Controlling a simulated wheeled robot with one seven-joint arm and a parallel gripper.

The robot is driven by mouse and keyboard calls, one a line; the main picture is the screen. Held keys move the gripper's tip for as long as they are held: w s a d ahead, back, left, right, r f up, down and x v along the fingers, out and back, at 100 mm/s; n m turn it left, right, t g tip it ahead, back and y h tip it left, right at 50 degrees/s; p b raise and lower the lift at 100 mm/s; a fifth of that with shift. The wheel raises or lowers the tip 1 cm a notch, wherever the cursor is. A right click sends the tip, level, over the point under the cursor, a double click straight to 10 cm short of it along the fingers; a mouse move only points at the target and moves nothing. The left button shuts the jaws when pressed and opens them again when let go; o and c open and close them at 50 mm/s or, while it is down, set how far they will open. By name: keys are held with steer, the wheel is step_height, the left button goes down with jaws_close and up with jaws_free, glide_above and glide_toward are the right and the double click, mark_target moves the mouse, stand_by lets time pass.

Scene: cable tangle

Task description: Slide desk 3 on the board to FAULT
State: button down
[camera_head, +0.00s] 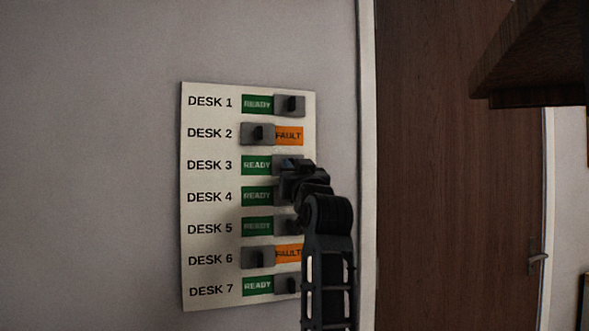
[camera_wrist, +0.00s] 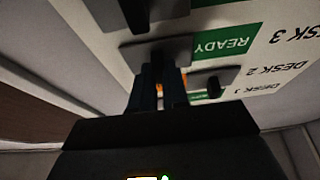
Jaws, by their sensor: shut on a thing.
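The white status board (camera_head: 213,215) hangs on the wall with rows DESK 1 to DESK 7. In the DESK 3 row, green READY (camera_head: 257,165) shows at left and the grey slider (camera_head: 281,159) covers the right side. My gripper (camera_head: 303,166) reaches up from below right to that slider, its fingers shut on the slider's knob. In the wrist view, which is upside down, the fingers (camera_wrist: 160,72) meet the DESK 3 slider (camera_wrist: 183,50) beside its READY label (camera_wrist: 228,42). The knob itself is hidden between the fingers.
DESK 2 (camera_head: 289,135) and DESK 6 (camera_head: 288,253) show orange FAULT; the other rows show READY. The DESK 2 and DESK 4 sliders sit close to my fingers. A door frame and brown door (camera_head: 450,170) stand right of the board, with a wooden shelf (camera_head: 535,50) at upper right.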

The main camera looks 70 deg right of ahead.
steer(key=w+a, duration=0.2)
steer(key=w, duration=0.1)
steer(key=w+a, duration=0.3)
steer(key=c, duration=1.2)
jaws_free()
steer(key=shift+o, duration=0.4)
steer(key=b+v, duration=0.1)
steer(key=v, duration=0.7)
steer(key=shift+b, duration=0.4)
